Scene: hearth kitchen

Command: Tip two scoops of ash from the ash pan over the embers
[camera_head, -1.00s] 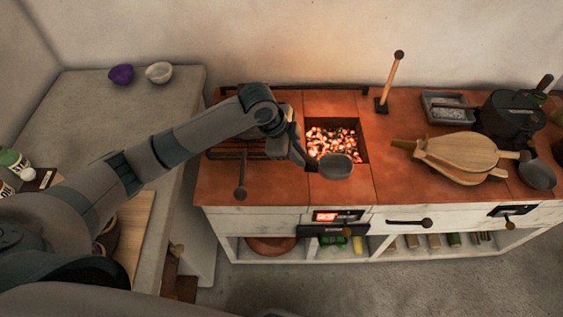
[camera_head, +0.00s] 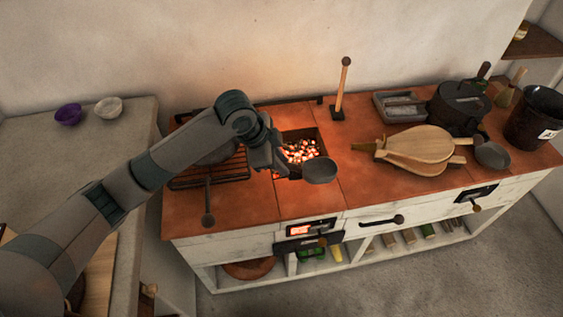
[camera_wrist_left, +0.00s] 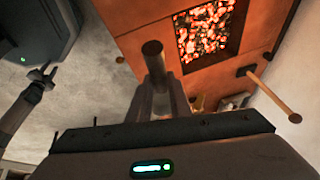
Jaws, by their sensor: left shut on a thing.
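My left gripper (camera_head: 276,160) is shut on the handle of a grey scoop (camera_head: 320,172). In the left wrist view its fingers (camera_wrist_left: 158,100) close around the dark handle end (camera_wrist_left: 152,48). The scoop's round bowl is near the front right corner of the ember pit; whether it holds ash I cannot tell. The embers (camera_head: 300,150) glow orange with pale bits, and show in the left wrist view (camera_wrist_left: 205,30). The grey rectangular ash pan (camera_head: 382,113) sits at the back right, with grey ash in it. An arm part at the left wrist view's left edge may be my right gripper (camera_wrist_left: 42,76).
A grill rack (camera_head: 185,181) lies left of the pit. Bellows (camera_head: 415,147), a dark lidded pot (camera_head: 458,108), another grey round bowl (camera_head: 492,155) and a dark bucket (camera_head: 535,118) occupy the right side.

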